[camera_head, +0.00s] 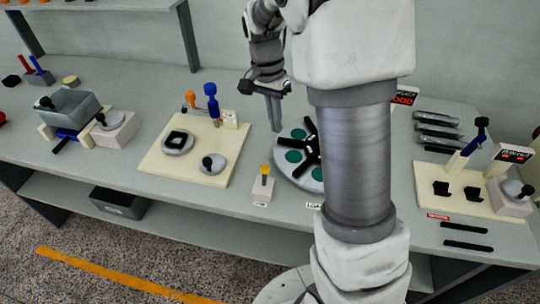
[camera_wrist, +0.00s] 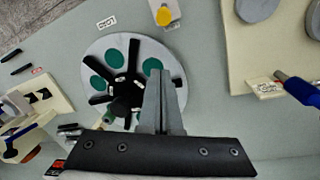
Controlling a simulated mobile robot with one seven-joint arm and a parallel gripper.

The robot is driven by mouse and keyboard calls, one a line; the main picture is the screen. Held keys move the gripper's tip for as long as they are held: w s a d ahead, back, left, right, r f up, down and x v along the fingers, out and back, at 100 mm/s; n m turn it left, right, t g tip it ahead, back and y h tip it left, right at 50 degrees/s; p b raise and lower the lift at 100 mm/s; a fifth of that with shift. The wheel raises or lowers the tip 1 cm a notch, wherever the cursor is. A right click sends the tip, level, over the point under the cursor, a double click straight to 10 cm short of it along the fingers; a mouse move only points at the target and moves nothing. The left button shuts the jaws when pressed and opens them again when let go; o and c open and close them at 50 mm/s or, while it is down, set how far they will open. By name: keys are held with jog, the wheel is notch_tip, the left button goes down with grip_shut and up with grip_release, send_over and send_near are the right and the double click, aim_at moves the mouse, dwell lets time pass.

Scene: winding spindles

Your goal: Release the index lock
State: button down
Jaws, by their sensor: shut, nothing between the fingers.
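A yellow knob (camera_head: 264,170) stands upright on a small pale block in front of the round index table; it is probably the index lock, but its label is too small to read. The knob also shows at the top edge of the wrist view (camera_wrist: 165,15). The grey index table (camera_head: 310,184) carries black radial arms and green round pads; my column hides its right part. It also shows in the wrist view (camera_wrist: 100,49). My gripper (camera_head: 276,128) is shut and empty, pointing down behind the table's left edge, apart from the knob. Its fingers show in the wrist view (camera_wrist: 158,78).
A cream board (camera_head: 160,161) with a blue-handled lever (camera_head: 212,100) and round grey parts stands left of the knob. Grey cylinders (camera_head: 436,128) and another cream fixture (camera_head: 470,200) lie to the right. Bare bench lies around the knob's block.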

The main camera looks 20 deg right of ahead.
aim_at(265, 169)
jog(key=f, duration=0.3)
jog(key=s+f, duration=0.1)
jog(key=f, duration=0.2)
jog(key=f+b, duration=0.1)
jog(key=f, duration=0.3)
jog(key=shift+s+d, duration=0.25)
jog(key=shift+d, duration=0.15)
jog(key=s+a, duration=0.1)
jog(key=a+r, duration=0.1)
jog(key=shift+s+a+r, duration=0.15)
jog(key=shift+s+a, duration=0.15)
jog(key=shift+s, duration=0.05)
jog(key=shift+s+a+r, duration=0.1)
jog(key=shift+s+a, duration=0.05)
jog(key=shift+a, duration=0.15)
